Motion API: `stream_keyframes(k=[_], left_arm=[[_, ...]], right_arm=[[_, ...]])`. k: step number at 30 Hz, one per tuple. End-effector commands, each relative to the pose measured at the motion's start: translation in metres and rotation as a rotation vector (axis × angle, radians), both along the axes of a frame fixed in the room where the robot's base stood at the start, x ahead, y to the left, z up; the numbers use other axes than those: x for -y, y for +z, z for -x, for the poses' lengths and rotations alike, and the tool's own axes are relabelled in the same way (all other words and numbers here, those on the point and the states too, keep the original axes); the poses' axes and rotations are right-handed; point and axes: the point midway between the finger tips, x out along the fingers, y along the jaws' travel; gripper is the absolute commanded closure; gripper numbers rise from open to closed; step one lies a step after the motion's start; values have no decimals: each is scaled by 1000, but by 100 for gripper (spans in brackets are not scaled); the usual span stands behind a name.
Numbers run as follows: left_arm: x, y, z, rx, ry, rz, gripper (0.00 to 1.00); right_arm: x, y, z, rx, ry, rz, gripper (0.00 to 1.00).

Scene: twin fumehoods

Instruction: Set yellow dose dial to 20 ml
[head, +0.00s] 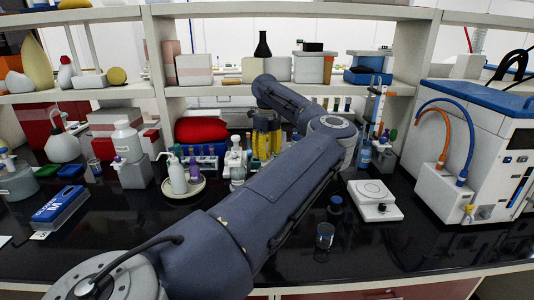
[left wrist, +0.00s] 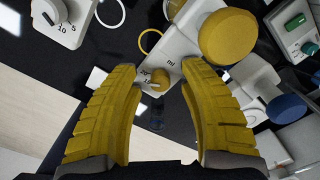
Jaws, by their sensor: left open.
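The small yellow dose dial (left wrist: 158,83) sits on a white dispenser body (left wrist: 178,48) in the left wrist view, beside small printed numbers and an "ml" mark. The numbers and the dial's setting are too small to read surely. A large round yellow cap (left wrist: 228,38) is on the same dispenser. My left gripper (left wrist: 160,115) is open, its two yellow fingers either side of the dial with gaps. In the head view, my left gripper (head: 265,140) is at the back of the bench, and the dial is hidden there. My right gripper is not in view.
In the left wrist view, another white dispenser (left wrist: 70,35) with numbers stands top left, and a blue cap (left wrist: 287,108) is at right.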

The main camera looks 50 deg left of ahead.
Motion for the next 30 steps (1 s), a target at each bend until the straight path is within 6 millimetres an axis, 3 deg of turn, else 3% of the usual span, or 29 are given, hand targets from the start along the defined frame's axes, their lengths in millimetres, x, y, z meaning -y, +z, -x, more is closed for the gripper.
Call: stream_keyframes(k=[5, 21, 30], left_arm=[[0, 12, 0, 2, -1, 0, 58], [0, 98, 0, 2, -1, -1, 58], [0, 119, 0, 0, 0, 0, 58]], right_arm=[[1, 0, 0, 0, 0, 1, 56], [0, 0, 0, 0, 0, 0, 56], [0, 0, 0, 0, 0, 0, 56]])
